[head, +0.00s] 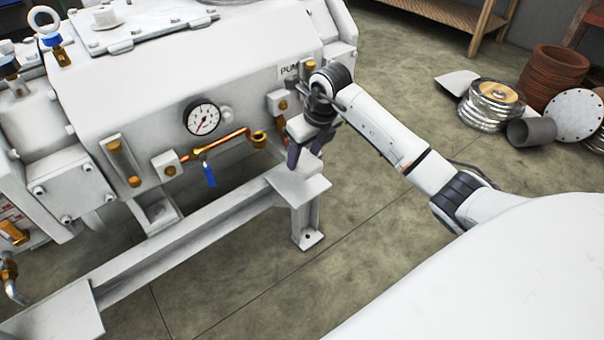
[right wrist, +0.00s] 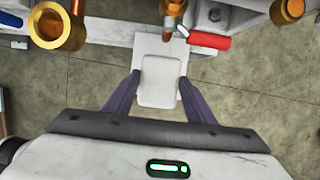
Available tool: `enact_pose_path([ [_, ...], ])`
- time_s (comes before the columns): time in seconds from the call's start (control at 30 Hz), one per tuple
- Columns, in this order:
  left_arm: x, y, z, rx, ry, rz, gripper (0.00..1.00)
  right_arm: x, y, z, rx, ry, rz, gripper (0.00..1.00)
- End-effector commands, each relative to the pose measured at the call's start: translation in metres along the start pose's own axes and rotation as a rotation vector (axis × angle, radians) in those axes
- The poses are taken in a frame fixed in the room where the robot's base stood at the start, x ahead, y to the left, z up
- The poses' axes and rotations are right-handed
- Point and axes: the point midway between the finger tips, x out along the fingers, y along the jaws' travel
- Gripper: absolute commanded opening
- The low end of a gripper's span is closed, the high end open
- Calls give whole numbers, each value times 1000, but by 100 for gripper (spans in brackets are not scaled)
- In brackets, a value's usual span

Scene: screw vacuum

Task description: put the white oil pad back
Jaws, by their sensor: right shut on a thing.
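The white oil pad (right wrist: 160,82) is a small pale block with rounded corners in the right wrist view. My right gripper (right wrist: 160,80) is shut on it, with one dark finger on each side. In the head view my right gripper (head: 304,152) points down in front of the pump's right end, above the frame's end plate (head: 318,186). The pad (head: 308,167) shows there as a pale patch between the fingers. Whether it touches the plate, I cannot tell. My left gripper is not in view.
The white pump housing (head: 240,65) carries a gauge (head: 202,118), a copper pipe (head: 222,143) and a blue-handled valve (head: 209,176). A red handle (right wrist: 204,40) and a brass fitting (right wrist: 56,27) are near the pad in the wrist view. Open floor lies right of the frame.

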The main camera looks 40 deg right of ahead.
Motion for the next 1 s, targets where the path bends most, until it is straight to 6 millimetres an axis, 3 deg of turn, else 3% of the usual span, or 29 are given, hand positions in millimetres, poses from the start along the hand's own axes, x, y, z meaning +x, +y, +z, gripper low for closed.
enact_pose_path([
  [0.03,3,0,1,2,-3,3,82,3,2,9,1,-2,2,29],
  [0.1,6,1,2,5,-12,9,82,15,1,2,-1,5,2,29],
  [0.27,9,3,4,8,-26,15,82,25,1,0,-1,1,1,29],
  [0.57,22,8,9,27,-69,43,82,69,2,-13,1,1,3,29],
  [0.97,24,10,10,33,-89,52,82,72,0,-12,-1,1,-1,29],
  [1.0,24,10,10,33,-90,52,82,72,0,-12,-1,1,-1,53],
])
